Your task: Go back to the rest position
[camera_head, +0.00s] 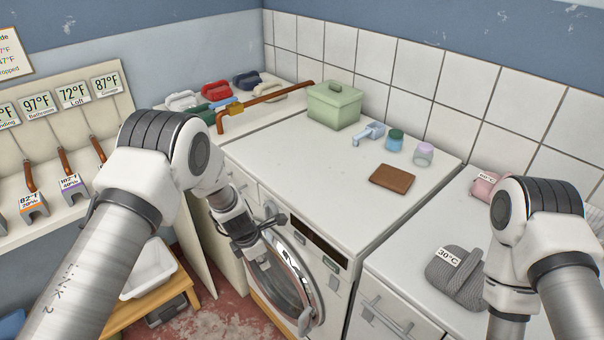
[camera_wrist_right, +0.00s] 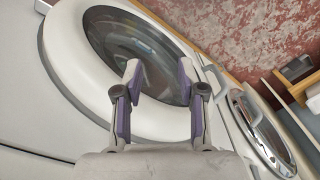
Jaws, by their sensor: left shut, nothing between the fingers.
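My left gripper (camera_head: 264,226) is in front of the white front-loading machine (camera_head: 330,155), near the upper left of its round door (camera_head: 285,275). Its fingers are shut with nothing between them. My right arm comes in from the right in the head view, and its gripper is out of that view. The right wrist view shows my right gripper (camera_wrist_right: 158,75) open and empty, its two fingers apart in front of a round machine door (camera_wrist_right: 135,45).
A brown block (camera_head: 392,178), a green box (camera_head: 334,106) and small jars stand on the machine top. A grey knitted bundle (camera_head: 458,275) labelled 30°C lies at right. A white basin (camera_head: 150,270) sits on a wooden stand at lower left.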

